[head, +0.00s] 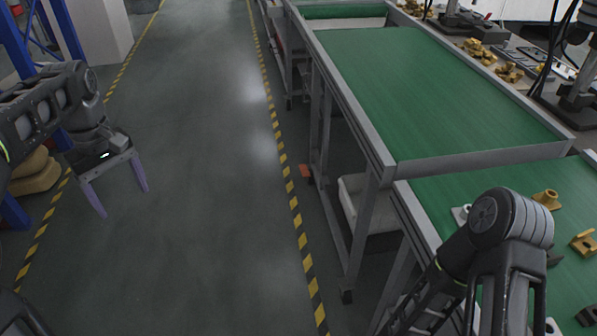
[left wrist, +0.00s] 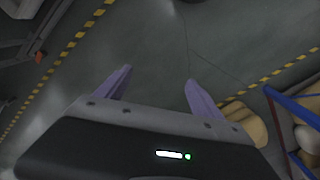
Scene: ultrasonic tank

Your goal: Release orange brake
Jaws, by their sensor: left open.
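A small orange piece (head: 306,170), which looks like the orange brake, sits low at the foot of a leg of the green-topped bench. It also shows small in the left wrist view (left wrist: 39,57), at the upper left beside the striped line. My left gripper (head: 120,201) is open and empty over the grey floor at the left, well apart from the orange piece. Its two purple fingers point down and spread apart; they also show in the left wrist view (left wrist: 158,77). My right arm shows at the lower right, but its gripper is out of view.
Green-topped benches (head: 430,85) with grey frames run along the right. A white bin (head: 358,205) stands under one. Yellow-black floor lines (head: 291,203) border a clear grey aisle. Tan sacks (head: 35,172) and a blue rack (head: 62,30) stand at the left.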

